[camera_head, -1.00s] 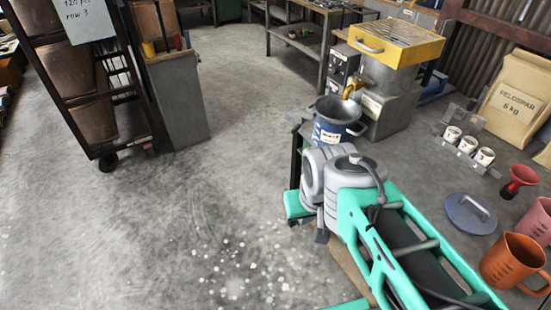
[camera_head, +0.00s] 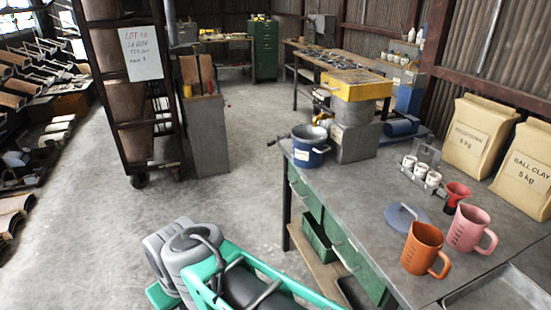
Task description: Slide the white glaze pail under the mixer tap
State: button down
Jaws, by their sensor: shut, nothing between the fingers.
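A dark blue pail (camera_head: 310,148) with a pale label stands upright near the far left corner of the grey workbench (camera_head: 375,195). The label looks like it reads "WHITE", but it is too small to be sure. The mixer (camera_head: 354,132) stands just behind and to the right of the pail, a grey body with a yellow top. Its small yellow tap (camera_head: 321,118) shows behind the pail's rim. I cannot tell how far the pail is from the tap's outlet. My green and grey arm shows at the bottom left; my gripper is out of view.
On the bench are a lidded-looking blue disc (camera_head: 407,217), an orange jug (camera_head: 423,248), a pink jug (camera_head: 470,228), a red funnel (camera_head: 455,195) and a rack of white cups (camera_head: 421,172). Paper sacks (camera_head: 477,137) stand at the right. A rack trolley (camera_head: 128,100) is at left. Open floor lies between.

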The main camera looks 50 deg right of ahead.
aim_at(308, 143)
jog(key=u, duration=0.15)
jog(key=i, duration=2.15)
jog(key=z, duration=0.55)
jog(key=i, duration=1.2)
jog(key=z, duration=1.75)
jog(key=i, duration=0.85)
jog(key=z, duration=0.7)
